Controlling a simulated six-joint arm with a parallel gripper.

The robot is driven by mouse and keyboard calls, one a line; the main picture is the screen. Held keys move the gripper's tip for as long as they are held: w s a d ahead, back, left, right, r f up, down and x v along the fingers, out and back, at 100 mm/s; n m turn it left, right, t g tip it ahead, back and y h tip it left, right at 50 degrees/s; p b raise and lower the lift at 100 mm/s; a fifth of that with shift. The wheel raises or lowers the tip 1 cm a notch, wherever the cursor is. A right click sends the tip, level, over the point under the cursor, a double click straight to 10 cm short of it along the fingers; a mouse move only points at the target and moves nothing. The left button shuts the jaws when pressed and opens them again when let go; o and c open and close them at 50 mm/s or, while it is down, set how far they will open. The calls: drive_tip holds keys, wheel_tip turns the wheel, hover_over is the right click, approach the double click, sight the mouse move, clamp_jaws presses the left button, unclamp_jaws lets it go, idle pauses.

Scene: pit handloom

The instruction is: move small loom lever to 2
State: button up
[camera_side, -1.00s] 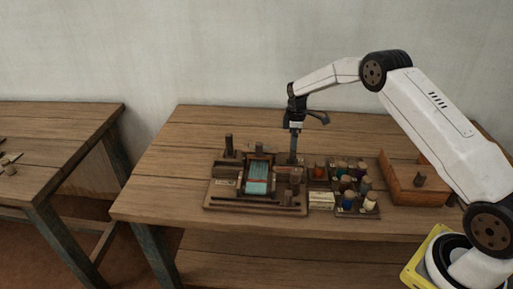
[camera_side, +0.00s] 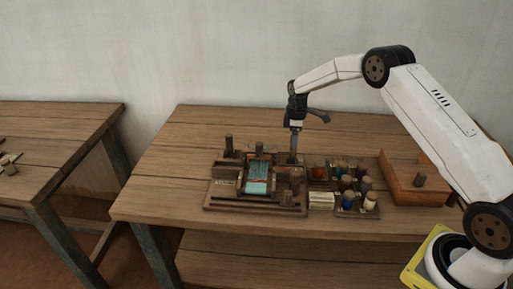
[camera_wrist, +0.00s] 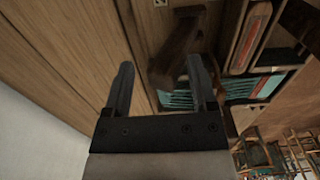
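The small loom (camera_side: 215,203) stands on the table, with teal cloth (camera_side: 256,188) at its middle; its threads and cloth also show in the wrist view (camera_wrist: 180,98). I cannot tell for certain which part is the small lever; no number marks are readable. A dark wooden piece (camera_wrist: 178,42) shows beyond and between my fingertips in the wrist view; I cannot tell whether they touch it. My gripper (camera_side: 293,161) points down at the loom's back right corner. In the wrist view my gripper (camera_wrist: 160,75) has its two fingers apart, with nothing clearly held.
Several thread spools (camera_side: 348,184) stand in trays right of the loom. A wooden box (camera_side: 405,190) sits farther right. Upright posts, one at the back left (camera_side: 229,143), rise from the loom. The table (camera_side: 160,180) is clear to the left.

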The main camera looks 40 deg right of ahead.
drive_tip(key=shift+r, duration=2.8)
drive_tip(key=shift+a, duration=0.1)
drive_tip(key=shift+s+a+r, duration=0.3)
drive_tip(key=shift+a, duration=0.1)
drive_tip(key=s+a+r+m+t, duration=0.1)
drive_tip(key=s+a+m, duration=0.3)
drive_tip(key=s, duration=1)
drive_tip(key=s+a+r+m+t, duration=0.1)
drive_tip(key=s+a+m, duration=0.4)
drive_tip(key=s+a, duration=0.6)
drive_tip(key=s+r, duration=0.1)
drive_tip(key=s, duration=0.2)
drive_tip(key=shift+r+t, duration=0.2)
drive_tip(key=shift+t, duration=0.1)
